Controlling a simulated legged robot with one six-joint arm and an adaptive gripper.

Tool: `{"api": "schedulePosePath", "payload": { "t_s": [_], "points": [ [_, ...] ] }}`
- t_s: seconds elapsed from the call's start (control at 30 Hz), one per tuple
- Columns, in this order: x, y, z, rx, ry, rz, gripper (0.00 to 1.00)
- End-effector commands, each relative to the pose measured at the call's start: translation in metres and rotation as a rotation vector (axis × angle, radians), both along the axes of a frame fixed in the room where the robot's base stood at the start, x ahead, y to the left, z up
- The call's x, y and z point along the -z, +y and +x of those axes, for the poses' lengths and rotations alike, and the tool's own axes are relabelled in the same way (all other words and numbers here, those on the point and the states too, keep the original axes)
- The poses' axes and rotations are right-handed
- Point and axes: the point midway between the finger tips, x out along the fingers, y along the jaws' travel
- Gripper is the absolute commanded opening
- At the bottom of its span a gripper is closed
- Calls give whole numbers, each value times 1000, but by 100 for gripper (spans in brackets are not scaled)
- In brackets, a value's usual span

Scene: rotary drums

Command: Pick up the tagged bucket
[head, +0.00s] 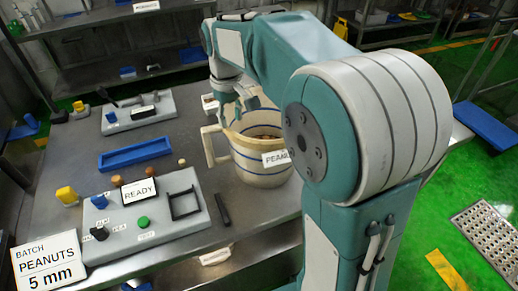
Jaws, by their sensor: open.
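The tagged bucket (262,172) is cream with blue bands and stands upright on the grey metal table (140,225). A white tag (276,158) reading "PEANU" is on its right side, partly cut off by my arm. The bucket's handle (210,146) sticks out on its left. Brownish contents show inside the rim. My gripper (246,106) is open above the far left part of the bucket's rim. My arm hides the bucket's right edge, and I cannot tell whether the fingers touch the rim.
Left of the bucket is a control panel (150,222) with a "READY" display and a green button. A blue tray (135,155) lies behind it. A second panel (140,112) stands farther back. A "BATCH PEANUTS 5 mm" sign (48,264) is at the front left.

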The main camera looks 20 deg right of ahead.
Motion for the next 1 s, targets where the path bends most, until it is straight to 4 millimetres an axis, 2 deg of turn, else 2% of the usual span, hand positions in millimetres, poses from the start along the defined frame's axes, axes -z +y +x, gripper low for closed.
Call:
{"api": "schedulePosePath", "payload": {
  "t_s": [0.03,0.27,0.5,0.8,0.83,0.87,0.9,0.93,1.0],
  "points": [
    [8,0,-1,0,3,0,46],
    [27,-1,-2,1,1,1,46],
    [63,-3,-6,2,2,0,46],
    [70,-3,-5,1,-1,0,46],
    [70,-3,-5,1,-1,0,42],
    [70,-3,-5,1,-1,0,28],
    [69,-3,-5,1,-1,0,10],
    [69,-3,-5,1,-1,0,0],
    [69,-3,-5,1,-1,0,0]
  ]
}}
